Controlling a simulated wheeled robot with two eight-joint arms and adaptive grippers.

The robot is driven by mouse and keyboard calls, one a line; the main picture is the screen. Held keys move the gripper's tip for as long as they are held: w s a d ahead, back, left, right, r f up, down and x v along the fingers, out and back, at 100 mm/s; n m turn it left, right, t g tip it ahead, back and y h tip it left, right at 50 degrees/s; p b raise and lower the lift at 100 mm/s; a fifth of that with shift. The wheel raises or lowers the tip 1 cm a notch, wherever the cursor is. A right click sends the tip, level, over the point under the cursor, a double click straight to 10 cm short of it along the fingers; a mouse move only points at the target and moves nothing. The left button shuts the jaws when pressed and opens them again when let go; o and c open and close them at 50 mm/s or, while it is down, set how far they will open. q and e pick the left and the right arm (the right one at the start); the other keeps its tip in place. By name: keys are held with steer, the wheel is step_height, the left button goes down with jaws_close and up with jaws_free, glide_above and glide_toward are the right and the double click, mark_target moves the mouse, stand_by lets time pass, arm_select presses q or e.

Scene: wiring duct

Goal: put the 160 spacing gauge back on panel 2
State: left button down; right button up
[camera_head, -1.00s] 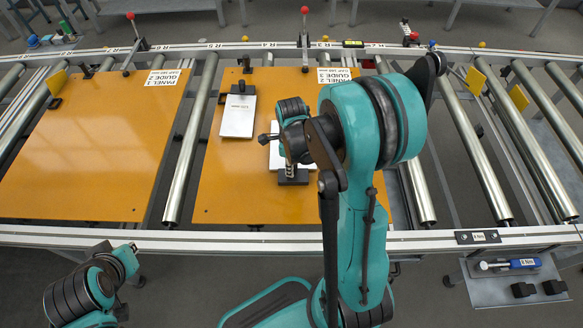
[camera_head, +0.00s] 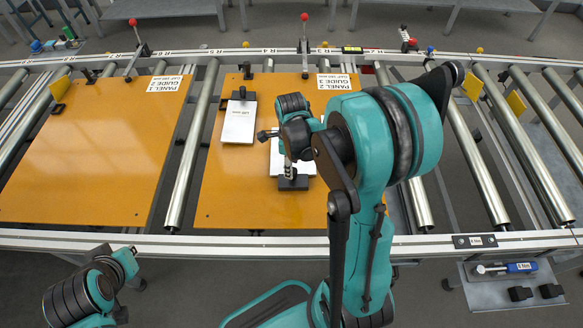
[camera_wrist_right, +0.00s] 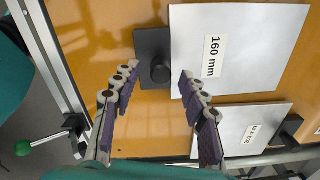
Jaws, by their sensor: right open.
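The 160 mm spacing gauge is a white plate (camera_wrist_right: 235,50) with a black end block and round knob (camera_wrist_right: 160,72). It lies on the orange panel 2 (camera_head: 240,205), its black block (camera_head: 293,184) toward the panel's front edge; my right arm hides part of the plate in the head view. My right gripper (camera_wrist_right: 159,77) is open over the block, a finger on either side of the knob in the wrist view. Whether it touches the knob cannot be told. Only links of my left arm (camera_head: 90,290) show at lower left; its gripper is not visible.
A second white gauge (camera_head: 239,122) with a black end lies on panel 2, left of the first. Another orange panel (camera_head: 90,150) lies further left. Bare rollers (camera_head: 480,150) lie to the right. A side shelf (camera_head: 500,295) holds a blue-handled tool and black blocks.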

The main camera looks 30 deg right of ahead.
step_height(320, 180, up, 8)
steer(key=p, duration=0.2)
steer(key=s+a+r+n+t, duration=0.3)
steer(key=s+a+r+n, duration=0.1)
steer(key=n, duration=0.9)
steer(key=s+a+r+n+t, duration=0.4)
steer(key=a+n, duration=0.3)
steer(key=n, duration=0.7)
steer(key=shift+s+a+r, duration=0.15)
steer(key=shift+s+r, duration=0.15)
steer(key=shift+s, duration=0.3)
